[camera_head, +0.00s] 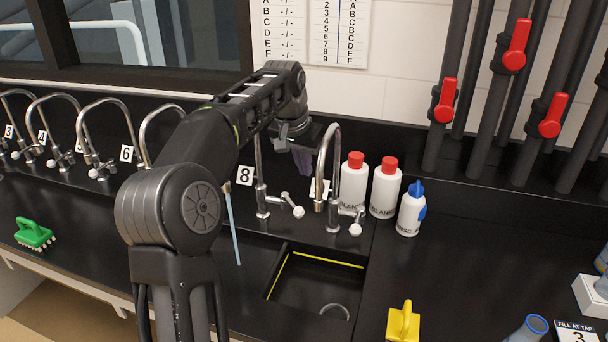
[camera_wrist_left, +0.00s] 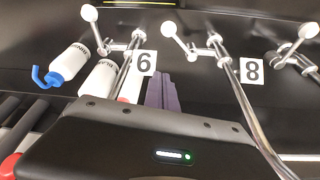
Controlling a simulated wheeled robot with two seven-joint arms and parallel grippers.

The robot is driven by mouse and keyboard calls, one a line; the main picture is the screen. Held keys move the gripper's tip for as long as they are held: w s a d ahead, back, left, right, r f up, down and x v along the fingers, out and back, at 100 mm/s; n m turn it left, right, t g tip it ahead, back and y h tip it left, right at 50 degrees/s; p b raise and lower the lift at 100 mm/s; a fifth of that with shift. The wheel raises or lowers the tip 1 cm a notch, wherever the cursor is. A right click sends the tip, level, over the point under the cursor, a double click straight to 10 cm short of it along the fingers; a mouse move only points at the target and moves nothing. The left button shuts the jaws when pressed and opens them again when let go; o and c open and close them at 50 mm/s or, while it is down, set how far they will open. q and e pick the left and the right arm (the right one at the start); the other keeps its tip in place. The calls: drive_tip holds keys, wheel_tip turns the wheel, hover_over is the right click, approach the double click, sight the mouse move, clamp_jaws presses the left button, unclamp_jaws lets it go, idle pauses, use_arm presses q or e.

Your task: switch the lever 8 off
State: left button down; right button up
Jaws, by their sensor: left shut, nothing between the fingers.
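Tap 8 (camera_head: 261,188) stands behind the sink, right of its label 8 (camera_head: 245,176). Its lever (camera_head: 284,201) with a white knob points right and toward the front. A pale blue water stream (camera_head: 233,228) falls beside it; my arm hides the spout above. In the left wrist view, which is upside down, tap 8's lever (camera_wrist_left: 184,42) and label (camera_wrist_left: 251,70) are clear. My left gripper (camera_head: 303,160) is shut and empty, high between tap 8 and tap 9 (camera_head: 333,185), not touching the lever. Its purple fingers (camera_wrist_left: 162,95) show in the wrist view. My right gripper is out of view.
White bottles with red caps (camera_head: 385,188) and a blue-capped wash bottle (camera_head: 411,210) stand right of tap 9. More taps (camera_head: 90,150) line the left. The sink (camera_head: 315,285) lies in front. A green brush (camera_head: 33,234) and yellow object (camera_head: 403,322) lie on the counter.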

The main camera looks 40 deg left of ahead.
sight(292, 204)
use_arm(q)
wheel_tip(292, 204, down, 9)
drive_tip(key=p, duration=0.1)
drive_tip(key=shift+s, duration=0.4)
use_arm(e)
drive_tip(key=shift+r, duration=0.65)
use_arm(q)
drive_tip(key=shift+d+f, duration=0.1)
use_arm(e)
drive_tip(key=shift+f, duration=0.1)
